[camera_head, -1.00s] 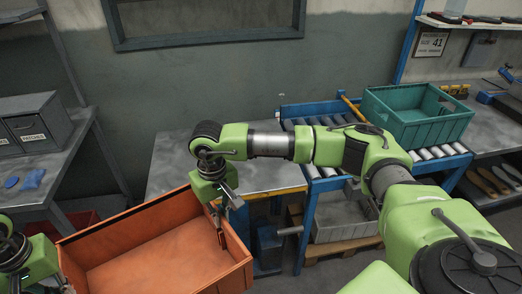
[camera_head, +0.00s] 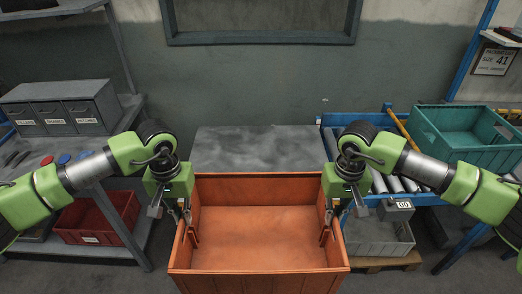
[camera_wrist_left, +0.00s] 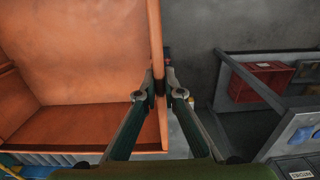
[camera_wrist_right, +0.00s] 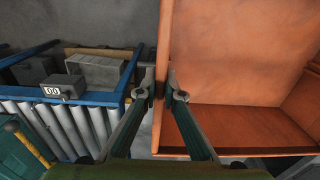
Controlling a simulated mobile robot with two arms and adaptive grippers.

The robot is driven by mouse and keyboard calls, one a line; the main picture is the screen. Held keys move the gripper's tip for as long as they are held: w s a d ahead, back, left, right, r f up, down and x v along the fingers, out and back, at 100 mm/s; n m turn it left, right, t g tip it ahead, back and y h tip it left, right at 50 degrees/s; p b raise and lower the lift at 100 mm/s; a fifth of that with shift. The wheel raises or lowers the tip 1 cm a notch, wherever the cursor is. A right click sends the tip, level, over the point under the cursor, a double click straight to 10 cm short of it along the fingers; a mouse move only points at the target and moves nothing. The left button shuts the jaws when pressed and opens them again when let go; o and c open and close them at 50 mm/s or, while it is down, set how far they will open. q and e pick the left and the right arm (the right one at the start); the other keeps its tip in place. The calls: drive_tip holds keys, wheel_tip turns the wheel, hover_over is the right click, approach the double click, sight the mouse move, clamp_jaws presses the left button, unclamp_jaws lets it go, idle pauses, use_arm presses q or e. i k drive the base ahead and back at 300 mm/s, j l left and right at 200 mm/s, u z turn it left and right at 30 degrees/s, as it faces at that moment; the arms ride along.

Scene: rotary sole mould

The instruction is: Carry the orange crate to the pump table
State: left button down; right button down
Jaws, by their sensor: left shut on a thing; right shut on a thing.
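The orange crate (camera_head: 262,238) is empty and hangs between my two arms in the middle of the head view. My left gripper (camera_head: 184,216) is shut on its left wall; in the left wrist view the fingers (camera_wrist_left: 164,92) close on both sides of that wall. My right gripper (camera_head: 334,216) is shut on its right wall, and the right wrist view shows its fingers (camera_wrist_right: 161,92) around that wall. A bare grey table top (camera_head: 255,148) stands against the wall behind the crate. I cannot tell from its looks whether it is the pump table.
A grey crate (camera_head: 378,240) sits low beneath. At left is a shelf bench with grey drawers (camera_head: 62,108) and a red bin (camera_head: 98,216).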

sight(258, 157)
drive_tip(key=i, duration=1.4)
